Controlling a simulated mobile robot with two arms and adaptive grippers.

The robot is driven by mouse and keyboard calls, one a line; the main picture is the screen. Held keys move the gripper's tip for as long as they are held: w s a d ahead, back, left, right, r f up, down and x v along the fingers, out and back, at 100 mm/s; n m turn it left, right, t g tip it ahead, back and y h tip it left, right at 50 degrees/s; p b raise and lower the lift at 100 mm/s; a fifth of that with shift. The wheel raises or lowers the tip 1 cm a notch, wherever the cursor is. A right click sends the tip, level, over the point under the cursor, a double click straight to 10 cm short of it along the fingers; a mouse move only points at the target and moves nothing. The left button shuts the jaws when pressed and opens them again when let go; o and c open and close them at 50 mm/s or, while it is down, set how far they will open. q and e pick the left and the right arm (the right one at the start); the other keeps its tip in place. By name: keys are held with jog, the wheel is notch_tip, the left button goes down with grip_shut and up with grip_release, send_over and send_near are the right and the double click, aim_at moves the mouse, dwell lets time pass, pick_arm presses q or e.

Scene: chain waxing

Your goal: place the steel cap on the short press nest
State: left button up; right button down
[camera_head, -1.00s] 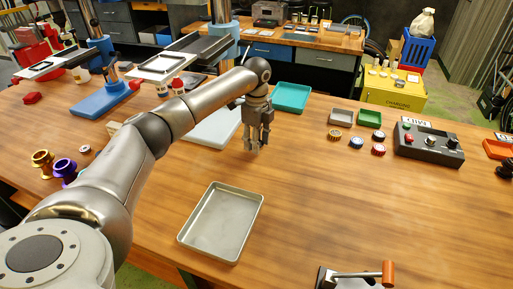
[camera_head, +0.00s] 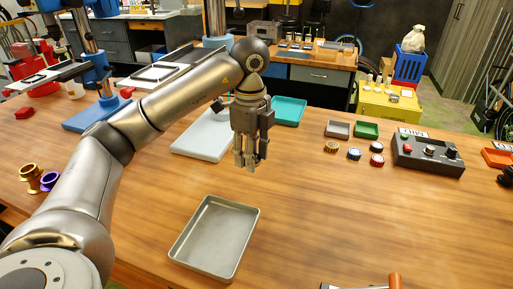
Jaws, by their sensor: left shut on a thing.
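My left gripper (camera_head: 245,166) points down above the table, behind the empty metal tray (camera_head: 177,252) in the picture. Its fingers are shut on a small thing. What shows at the fingertips is grey and hard to tell from the fingers; I take it for the steel cap. No other steel cap shows clearly. I cannot tell which part is the short press nest. My right gripper is out of view.
Gold (camera_head: 331,147), blue (camera_head: 354,155) and red (camera_head: 377,160) round pieces lie near grey and green trays. A control box (camera_head: 428,155) stands at the right. An orange-handled tool (camera_head: 395,282) is at the bottom edge.

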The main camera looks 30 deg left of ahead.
pick_arm(q)
jog(key=shift+s+d+r, duration=0.15)
jog(key=shift+s+d, duration=0.05)
jog(key=shift+s, duration=0.1)
